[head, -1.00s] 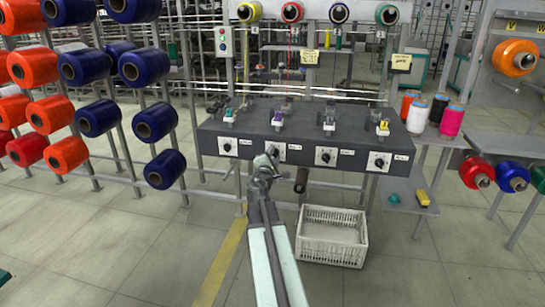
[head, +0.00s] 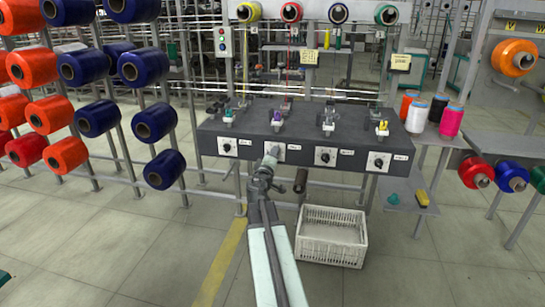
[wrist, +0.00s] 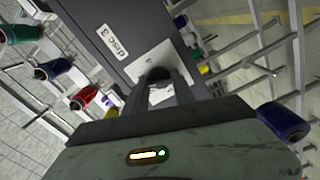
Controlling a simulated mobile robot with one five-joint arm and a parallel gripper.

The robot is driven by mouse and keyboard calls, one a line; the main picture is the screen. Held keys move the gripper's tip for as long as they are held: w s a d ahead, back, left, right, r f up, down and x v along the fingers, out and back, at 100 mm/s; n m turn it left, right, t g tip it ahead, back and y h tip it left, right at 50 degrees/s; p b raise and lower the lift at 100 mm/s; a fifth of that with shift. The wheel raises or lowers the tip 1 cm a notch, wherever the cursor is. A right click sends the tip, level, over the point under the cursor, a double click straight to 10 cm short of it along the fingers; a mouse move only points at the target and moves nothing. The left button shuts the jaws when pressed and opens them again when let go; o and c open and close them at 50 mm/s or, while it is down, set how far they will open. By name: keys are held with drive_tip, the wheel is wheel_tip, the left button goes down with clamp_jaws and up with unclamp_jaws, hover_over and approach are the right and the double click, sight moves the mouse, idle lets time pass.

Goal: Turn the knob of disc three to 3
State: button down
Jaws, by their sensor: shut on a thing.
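The knob of disc three (wrist: 159,73) is a dark round knob on a pale square plate (wrist: 172,55). In the wrist view the label beside it (wrist: 108,42) reads "disc 3". My gripper (wrist: 161,84) is shut on this knob, with one finger on each side. In the head view my gripper (head: 272,151) is at the second plate from the left on the dark box's front (head: 240,158) and hides the knob. The fingers cover much of the dial, and I cannot read which mark the knob points to.
Other knobs sit on the left (head: 227,147) and right (head: 325,156) of mine, on the same box. A white crate (head: 331,248) stands on the floor below. A dark cylinder (head: 300,181) hangs under the box, right of my wrist. Spool racks stand left and right.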

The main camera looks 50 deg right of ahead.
drive_tip(key=shift+m, duration=0.9)
drive_tip(key=c, duration=1)
unclamp_jaws()
drive_tip(key=shift+c, duration=0.2)
drive_tip(key=shift+a, duration=0.1)
